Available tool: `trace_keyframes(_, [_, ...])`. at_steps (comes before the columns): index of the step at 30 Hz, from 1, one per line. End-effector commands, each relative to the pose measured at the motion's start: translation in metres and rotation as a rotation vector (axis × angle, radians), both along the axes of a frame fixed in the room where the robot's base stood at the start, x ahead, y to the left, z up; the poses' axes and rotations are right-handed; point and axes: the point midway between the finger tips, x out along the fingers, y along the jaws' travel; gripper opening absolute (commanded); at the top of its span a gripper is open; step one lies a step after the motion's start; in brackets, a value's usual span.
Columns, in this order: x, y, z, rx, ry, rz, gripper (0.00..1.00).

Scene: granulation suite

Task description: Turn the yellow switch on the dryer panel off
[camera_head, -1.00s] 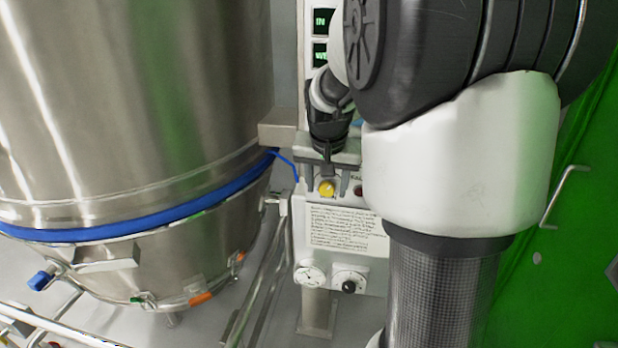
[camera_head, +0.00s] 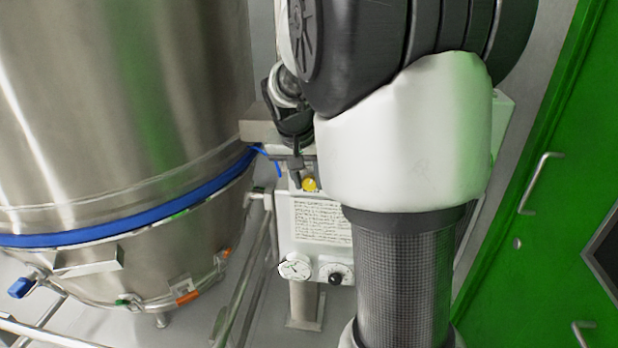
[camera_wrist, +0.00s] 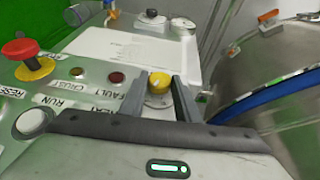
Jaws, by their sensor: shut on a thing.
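The yellow switch (camera_wrist: 159,83) is a round knob on the dryer panel (camera_wrist: 92,97). It also shows in the head view (camera_head: 309,184), close to my arm. My gripper (camera_wrist: 159,85) is shut on the switch, with one finger on each side of it in the wrist view. In the head view my gripper (camera_head: 297,172) comes down to the panel from above, turned so that its fingers overlap. A label under the switch is partly covered by my gripper, and the knob's pointer direction is hard to tell.
A red emergency button (camera_wrist: 22,52), dark red lamp (camera_wrist: 117,77) and white button (camera_wrist: 33,121) sit on the panel. A big steel vessel (camera_head: 120,90) stands close at left. A green door (camera_head: 550,200) is at right. My arm hides part of the panel.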

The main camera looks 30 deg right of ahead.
Motion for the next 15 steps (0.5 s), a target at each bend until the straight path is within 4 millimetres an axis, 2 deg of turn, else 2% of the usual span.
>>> trace_keyframes(15, [0.0061,0.0086,-0.0045,-0.39,0.261,0.004,0.07])
